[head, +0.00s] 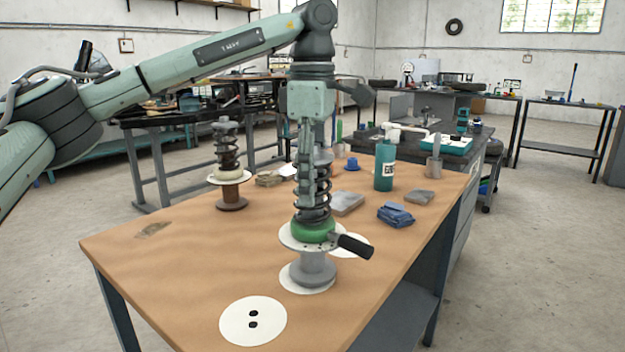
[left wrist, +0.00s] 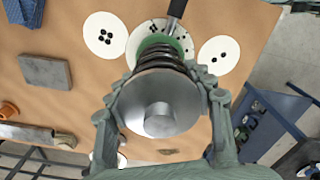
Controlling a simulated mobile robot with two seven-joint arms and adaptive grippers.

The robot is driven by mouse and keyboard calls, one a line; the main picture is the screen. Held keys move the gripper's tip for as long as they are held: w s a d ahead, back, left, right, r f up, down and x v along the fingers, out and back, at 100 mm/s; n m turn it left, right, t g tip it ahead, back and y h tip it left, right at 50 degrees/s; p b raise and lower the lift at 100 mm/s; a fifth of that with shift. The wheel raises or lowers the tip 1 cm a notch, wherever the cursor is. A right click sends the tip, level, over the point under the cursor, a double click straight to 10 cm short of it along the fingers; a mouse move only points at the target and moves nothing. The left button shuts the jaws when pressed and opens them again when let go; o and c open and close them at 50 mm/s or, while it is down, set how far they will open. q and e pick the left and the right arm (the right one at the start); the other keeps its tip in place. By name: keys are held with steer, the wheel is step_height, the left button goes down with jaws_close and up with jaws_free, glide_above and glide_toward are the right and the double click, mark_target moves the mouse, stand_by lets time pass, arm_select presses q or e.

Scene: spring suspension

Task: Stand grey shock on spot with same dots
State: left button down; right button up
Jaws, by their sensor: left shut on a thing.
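My left gripper (head: 308,165) points down and is shut on the upper part of the grey shock (head: 316,268). The shock is upright, with a black spring, a green ring and a pale flange above its grey foot. In the left wrist view its round grey top (left wrist: 160,105) sits between the fingers. Its foot is over the middle white spot (head: 293,287); I cannot tell if it touches. That spot's dots are hidden. The near spot (head: 245,335) shows two dots. The far spot (head: 352,243) is partly hidden; it shows four dots in the left wrist view (left wrist: 93,35). My right gripper is not in view.
A black handle (head: 352,245) juts right beside the flange. A brown-footed shock (head: 231,198) stands behind left. The table's near left is clear.

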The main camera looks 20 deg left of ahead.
arm_select(q)
steer(key=c, duration=0.6)
jaws_free()
steer(key=shift+f, duration=0.1)
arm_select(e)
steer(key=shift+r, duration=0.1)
arm_select(q)
step_height(320, 180, up, 8)
steer(key=shift+f+p, duration=0.2)
steer(key=shift+p, duration=0.25)
step_height(320, 180, up, 4)
steer(key=shift+f+p, duration=0.1)
steer(key=shift+p, duration=0.55)
steer(key=shift+r, duration=0.45)
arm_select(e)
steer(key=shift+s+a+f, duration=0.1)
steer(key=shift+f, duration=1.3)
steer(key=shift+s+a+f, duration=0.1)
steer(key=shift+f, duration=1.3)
